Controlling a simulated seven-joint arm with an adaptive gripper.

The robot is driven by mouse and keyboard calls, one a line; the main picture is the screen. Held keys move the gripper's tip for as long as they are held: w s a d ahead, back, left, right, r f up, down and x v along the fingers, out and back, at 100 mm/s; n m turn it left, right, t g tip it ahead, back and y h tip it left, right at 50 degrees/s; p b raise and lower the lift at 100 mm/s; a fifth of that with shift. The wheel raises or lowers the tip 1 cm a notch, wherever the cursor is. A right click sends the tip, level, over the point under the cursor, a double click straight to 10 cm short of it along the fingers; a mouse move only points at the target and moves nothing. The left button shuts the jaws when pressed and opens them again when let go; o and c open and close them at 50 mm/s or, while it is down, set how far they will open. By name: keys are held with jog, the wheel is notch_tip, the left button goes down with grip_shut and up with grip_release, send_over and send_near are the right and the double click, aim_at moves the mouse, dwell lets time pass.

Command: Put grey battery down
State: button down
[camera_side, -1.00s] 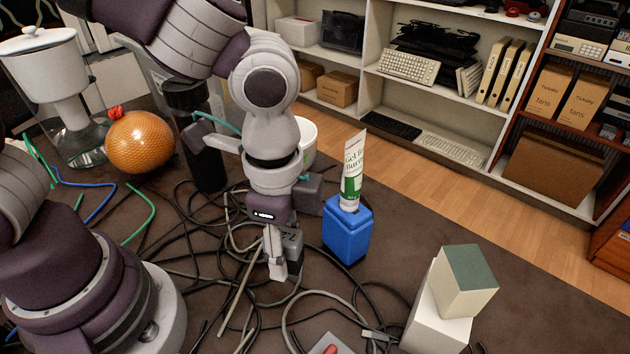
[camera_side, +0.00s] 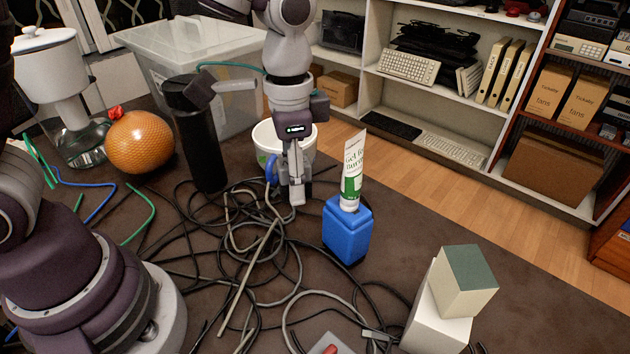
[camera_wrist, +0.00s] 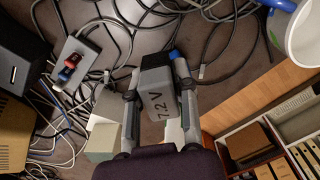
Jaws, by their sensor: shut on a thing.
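The grey battery (camera_wrist: 162,102), marked "7.2 V", sits between the two fingers of my gripper (camera_wrist: 158,90) in the wrist view. The fingers are shut on its sides. In the side view my gripper (camera_side: 294,192) points down in front of the white bucket, left of the blue container. There one finger faces the camera and the battery is mostly hidden behind it. I cannot tell whether the battery touches anything below.
Tangled cables (camera_side: 240,245) cover the middle of the dark table. A white bucket (camera_side: 264,142), a black cylinder (camera_side: 200,150), a blue container (camera_side: 347,232) with a tube above it, and stacked boxes (camera_side: 440,315) stand around. Dark tabletop at right (camera_side: 530,300) is bare.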

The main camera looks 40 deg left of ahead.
aim_at(278, 337)
jog(key=s+d+f+m, duration=0.4)
jog(key=s+d+m, duration=0.2)
jog(key=s+m, duration=0.2)
jog(key=shift+s+m, duration=0.3)
jog(key=shift+s, duration=0.75)
notch_tip(278, 337, down, 10)
jog(key=shift+r, duration=0.2)
jog(key=shift+f, duration=0.15)
jog(key=c, duration=0.9)
grip_release()
